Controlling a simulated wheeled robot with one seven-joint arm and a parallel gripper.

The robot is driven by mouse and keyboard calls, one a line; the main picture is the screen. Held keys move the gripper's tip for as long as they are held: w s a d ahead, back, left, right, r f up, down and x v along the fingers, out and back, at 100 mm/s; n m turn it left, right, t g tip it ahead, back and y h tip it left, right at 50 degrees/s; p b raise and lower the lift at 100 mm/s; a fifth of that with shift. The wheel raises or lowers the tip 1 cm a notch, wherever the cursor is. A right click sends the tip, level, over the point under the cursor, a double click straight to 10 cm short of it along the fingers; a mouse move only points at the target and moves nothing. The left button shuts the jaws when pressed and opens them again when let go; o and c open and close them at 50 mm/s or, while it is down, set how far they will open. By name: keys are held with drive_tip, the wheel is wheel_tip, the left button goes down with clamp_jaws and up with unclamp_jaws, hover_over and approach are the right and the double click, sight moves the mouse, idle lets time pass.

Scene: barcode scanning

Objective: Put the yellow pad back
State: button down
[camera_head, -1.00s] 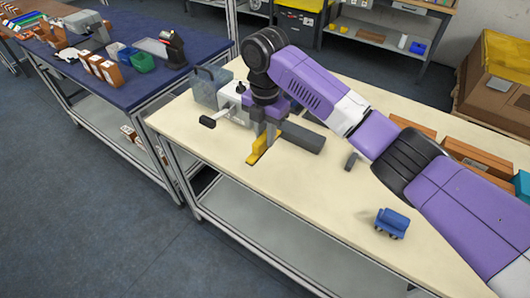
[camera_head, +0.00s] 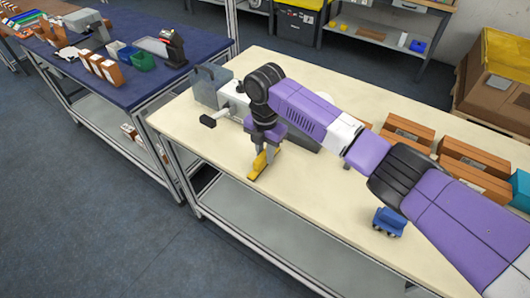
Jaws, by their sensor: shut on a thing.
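The yellow pad (camera_head: 259,164) is a narrow yellow piece near the front edge of the cream-topped table (camera_head: 330,210). My gripper (camera_head: 264,151) points down and is shut on the pad. The pad is at or just above the tabletop; I cannot tell whether it touches. The fingertips partly cover it.
A grey and white machine with a handle (camera_head: 226,110) stands behind and left of my gripper. A small blue object (camera_head: 389,221) sits near the front right, below my arm. Brown boxes (camera_head: 408,134) line the back right. The table's front middle is clear.

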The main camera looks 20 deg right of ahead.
sight(265, 153)
drive_tip(key=c, duration=1.3)
unclamp_jaws()
drive_tip(key=shift+f, duration=0.1)
drive_tip(key=shift+o, duration=0.2)
wheel_tip(265, 153, up, 12)
drive_tip(key=b, duration=0.2)
drive_tip(key=shift+r, duration=0.2)
